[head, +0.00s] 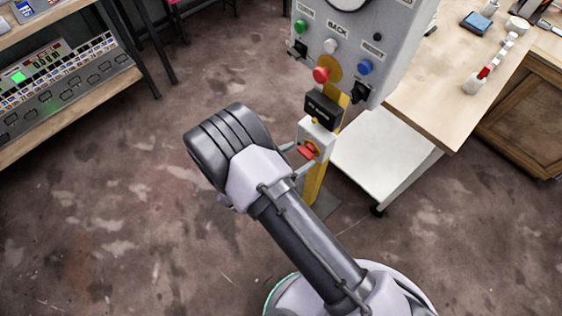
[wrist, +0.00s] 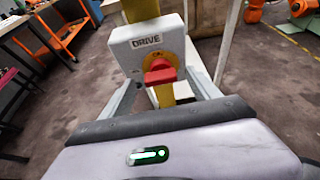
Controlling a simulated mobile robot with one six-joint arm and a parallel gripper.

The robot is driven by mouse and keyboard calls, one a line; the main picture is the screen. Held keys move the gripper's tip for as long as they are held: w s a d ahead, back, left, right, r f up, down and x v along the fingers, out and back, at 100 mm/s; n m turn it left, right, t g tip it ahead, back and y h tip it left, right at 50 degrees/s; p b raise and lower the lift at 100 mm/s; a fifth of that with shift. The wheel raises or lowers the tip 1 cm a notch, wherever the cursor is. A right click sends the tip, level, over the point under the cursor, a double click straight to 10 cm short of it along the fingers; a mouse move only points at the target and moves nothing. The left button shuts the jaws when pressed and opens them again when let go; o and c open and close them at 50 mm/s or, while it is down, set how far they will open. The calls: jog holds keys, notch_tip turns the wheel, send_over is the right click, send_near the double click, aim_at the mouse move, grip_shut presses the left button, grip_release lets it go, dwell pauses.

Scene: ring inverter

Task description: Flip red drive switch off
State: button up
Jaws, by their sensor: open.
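The red drive switch (wrist: 160,72) is a red knob on a yellow round plate, on a white box (wrist: 121,48) labelled DRIVE. "ON" shows at the top of the plate. The box is mounted on a yellow post, and the switch also shows in the head view (head: 307,151). My gripper (wrist: 163,88) is open, with one finger on each side of the switch. In the head view my gripper (head: 297,160) reaches the box from the left. I cannot tell whether a finger touches the knob.
Above the switch stands a grey control panel (head: 345,45) with a red button (head: 321,75), a blue button and black knobs. A dark box (head: 321,108) sits between them. A wooden workbench (head: 440,90) is at right, shelves with electronics (head: 60,80) at left. The floor at left is clear.

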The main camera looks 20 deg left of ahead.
jog(key=p+v, duration=0.3)
jog(key=v, duration=1.2)
jog(key=shift+s+a, duration=0.1)
